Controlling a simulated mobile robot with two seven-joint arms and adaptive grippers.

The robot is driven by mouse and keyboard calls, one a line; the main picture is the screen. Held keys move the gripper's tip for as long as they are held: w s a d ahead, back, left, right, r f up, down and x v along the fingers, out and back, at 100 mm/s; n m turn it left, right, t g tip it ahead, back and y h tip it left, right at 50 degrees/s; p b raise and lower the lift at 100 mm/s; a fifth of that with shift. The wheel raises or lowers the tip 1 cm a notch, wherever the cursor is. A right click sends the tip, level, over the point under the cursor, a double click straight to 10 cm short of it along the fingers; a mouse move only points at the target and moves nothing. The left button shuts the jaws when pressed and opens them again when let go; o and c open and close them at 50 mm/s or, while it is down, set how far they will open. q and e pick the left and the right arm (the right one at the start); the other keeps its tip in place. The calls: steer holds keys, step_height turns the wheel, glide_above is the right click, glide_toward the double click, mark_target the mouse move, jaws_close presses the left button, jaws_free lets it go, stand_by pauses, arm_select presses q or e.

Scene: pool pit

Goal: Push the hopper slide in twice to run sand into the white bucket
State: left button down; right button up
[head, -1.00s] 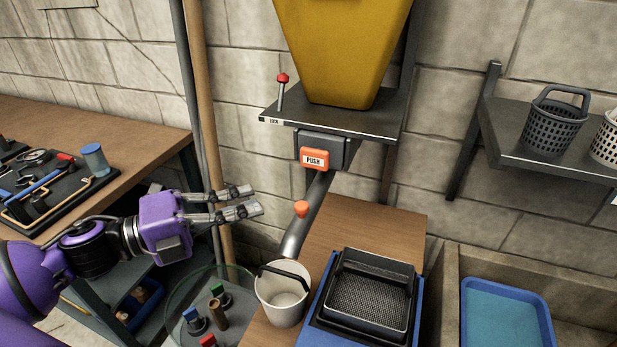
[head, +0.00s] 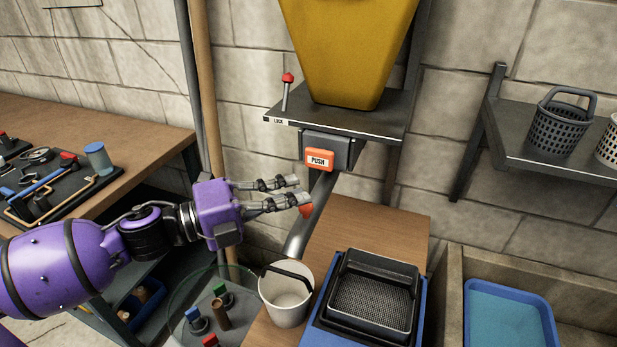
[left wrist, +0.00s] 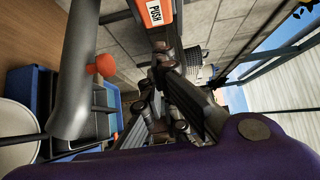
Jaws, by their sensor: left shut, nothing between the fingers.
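The yellow hopper (head: 345,50) stands on a metal shelf. Below the shelf is the slide with its orange PUSH face (head: 319,160), which also shows at the top of the left wrist view (left wrist: 157,10). A grey spout pipe (head: 303,235) with an orange knob (head: 306,210) slopes down toward the white bucket (head: 286,293), which stands upright on the wooden bench. My left gripper (head: 303,192) is shut and empty, below and slightly left of the PUSH face and apart from it, its fingers partly covering the knob and pipe. My right gripper is out of view.
A red-topped lever (head: 287,90) stands at the shelf's left end beside a LOCK label. A black sieve (head: 372,295) sits in a blue tray right of the bucket. A wooden pole (head: 208,110) stands behind my left arm. Baskets (head: 563,120) sit on the right shelf.

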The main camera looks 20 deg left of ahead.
arm_select(q)
steer(key=w, duration=0.1)
steer(key=w+d, duration=0.1)
steer(key=w, duration=0.2)
steer(key=shift+w+d+r, duration=0.1)
steer(key=shift+w+d, duration=0.05)
steer(key=shift+d, duration=0.1)
steer(key=shift+w, duration=0.45)
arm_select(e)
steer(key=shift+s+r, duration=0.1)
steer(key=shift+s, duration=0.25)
arm_select(q)
steer(key=shift+w, duration=0.1)
